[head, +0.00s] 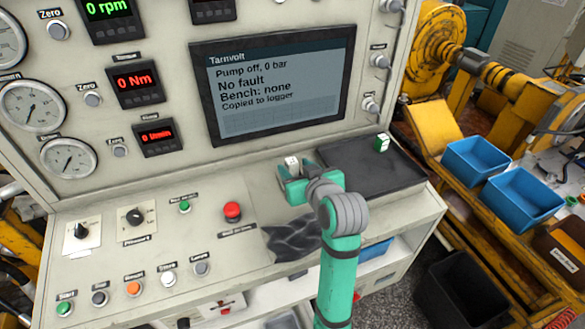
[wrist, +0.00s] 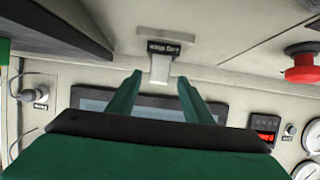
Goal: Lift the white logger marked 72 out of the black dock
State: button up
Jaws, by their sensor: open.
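A white block, the logger (head: 291,161), stands on the panel ledge below the screen, at my gripper (head: 291,173). In the wrist view the white logger (wrist: 160,69) sits at a small black dock (wrist: 163,47) with a label. The two green fingers of my gripper (wrist: 159,79) are spread, with the logger's near end between or just beyond their tips. There is a gap on both sides, and I see no contact. I cannot read a number on the logger. My gripper hides most of the dock in the head view.
A black tray (head: 372,179) lies right of my gripper, with a green and white block (head: 382,142) at its back edge. A red mushroom button (head: 232,211) is to the left. The screen (head: 268,92) rises behind. Blue bins (head: 522,200) stand far right.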

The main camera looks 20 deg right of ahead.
aim_at(294, 165)
jog(key=shift+x, duration=1.95)
jog(key=shift+d, duration=0.15)
jog(key=shift+c, duration=0.7)
grip_shut()
jog(key=shift+r, duration=0.1)
